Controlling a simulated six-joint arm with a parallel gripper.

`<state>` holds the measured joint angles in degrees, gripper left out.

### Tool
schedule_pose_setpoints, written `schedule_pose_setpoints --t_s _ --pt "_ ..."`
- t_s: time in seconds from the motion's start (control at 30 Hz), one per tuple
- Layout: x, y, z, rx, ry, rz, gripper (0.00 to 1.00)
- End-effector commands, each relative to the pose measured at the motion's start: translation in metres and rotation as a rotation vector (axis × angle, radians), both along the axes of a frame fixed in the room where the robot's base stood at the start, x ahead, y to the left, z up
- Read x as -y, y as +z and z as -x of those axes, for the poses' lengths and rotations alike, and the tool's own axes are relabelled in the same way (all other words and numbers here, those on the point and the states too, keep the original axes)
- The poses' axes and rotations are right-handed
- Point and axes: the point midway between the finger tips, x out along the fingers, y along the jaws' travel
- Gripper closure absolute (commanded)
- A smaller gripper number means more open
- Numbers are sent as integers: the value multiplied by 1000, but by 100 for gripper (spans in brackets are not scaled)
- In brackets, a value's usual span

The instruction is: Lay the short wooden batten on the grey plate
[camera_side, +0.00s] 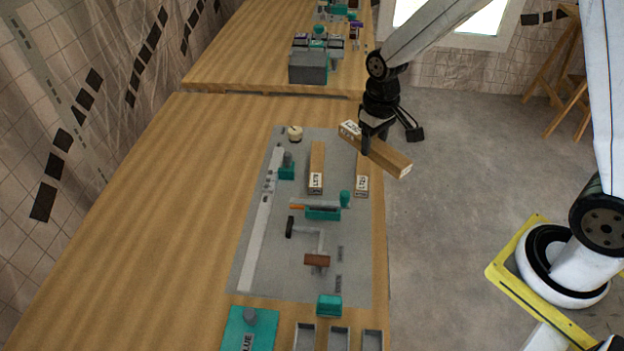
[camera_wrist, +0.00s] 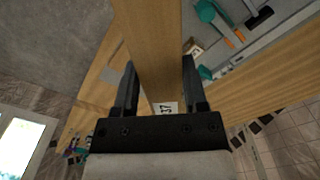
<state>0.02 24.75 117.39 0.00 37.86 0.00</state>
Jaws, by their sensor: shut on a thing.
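My gripper (camera_side: 367,140) is shut on a wooden batten (camera_side: 393,161) and holds it tilted in the side view, over the right edge of the table. In the wrist view this batten (camera_wrist: 152,45) runs between the two fingers, with a white label near the palm. Two more labelled battens lie on the grey sheet: one on the left (camera_side: 317,160) and one on the right (camera_side: 362,180), partly hidden behind the held one. The large grey sheet (camera_side: 290,280) on the table is the only clear grey plate I can make out. I cannot tell which batten is shortest.
On the sheet are a teal-and-orange tool (camera_side: 323,212), a brown-handled tool (camera_side: 317,261), a round pale knob (camera_side: 295,132) and a long light strip (camera_side: 262,225). A teal block (camera_side: 329,305) and small grey trays (camera_side: 339,338) are at the front. The table's left side is bare.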

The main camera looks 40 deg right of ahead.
Motion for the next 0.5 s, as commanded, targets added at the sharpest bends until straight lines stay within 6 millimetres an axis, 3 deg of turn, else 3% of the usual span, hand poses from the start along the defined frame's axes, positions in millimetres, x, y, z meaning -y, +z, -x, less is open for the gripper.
schedule_pose_setpoints --t_s 0.27,0.5 --pt "-3 -1 -2 0 31 0 100" --pt "-19 -4 -9 0 196 0 100"
